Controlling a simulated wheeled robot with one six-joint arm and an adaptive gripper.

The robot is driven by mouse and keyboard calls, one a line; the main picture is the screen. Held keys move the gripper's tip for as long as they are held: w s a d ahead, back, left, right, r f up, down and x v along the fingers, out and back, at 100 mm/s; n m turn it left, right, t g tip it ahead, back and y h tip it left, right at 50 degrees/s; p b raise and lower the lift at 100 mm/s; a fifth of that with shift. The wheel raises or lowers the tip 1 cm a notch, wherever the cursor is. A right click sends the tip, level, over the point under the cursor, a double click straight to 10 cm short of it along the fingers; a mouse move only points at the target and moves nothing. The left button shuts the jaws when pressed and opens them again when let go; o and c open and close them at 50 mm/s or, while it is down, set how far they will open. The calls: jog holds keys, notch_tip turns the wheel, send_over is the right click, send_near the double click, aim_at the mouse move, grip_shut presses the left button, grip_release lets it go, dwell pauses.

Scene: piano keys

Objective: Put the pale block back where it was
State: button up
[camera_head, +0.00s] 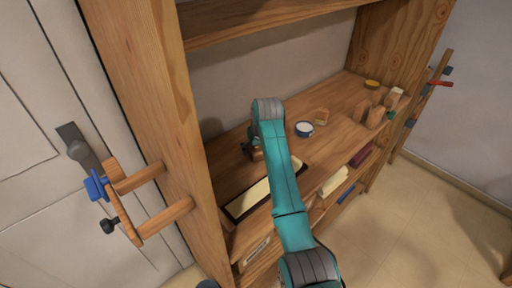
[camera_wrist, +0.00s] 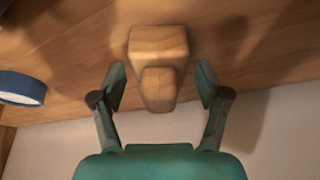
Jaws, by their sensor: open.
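A light wooden block with a narrower part at its near end (camera_wrist: 158,45) is between the fingers of my gripper (camera_wrist: 160,80) in the wrist view. The fingers are spread, with a gap on either side of the block. In the head view my gripper (camera_head: 254,150) is low over the back left of the wooden shelf board (camera_head: 225,165), partly hidden by my arm. Another small wooden block (camera_head: 321,117) lies right of a blue-and-white round dish (camera_head: 304,129). I cannot tell for sure which block is the pale one.
A dark tray with cream keys (camera_head: 247,201) lies at the shelf's front left, partly behind my arm. Several wooden blocks (camera_head: 375,116) and a yellow round thing (camera_head: 372,84) stand at the right. The dish rim (camera_wrist: 22,88) shows left in the wrist view.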

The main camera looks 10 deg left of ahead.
jog(key=v, duration=1.2)
jog(key=shift+s+r, duration=0.1)
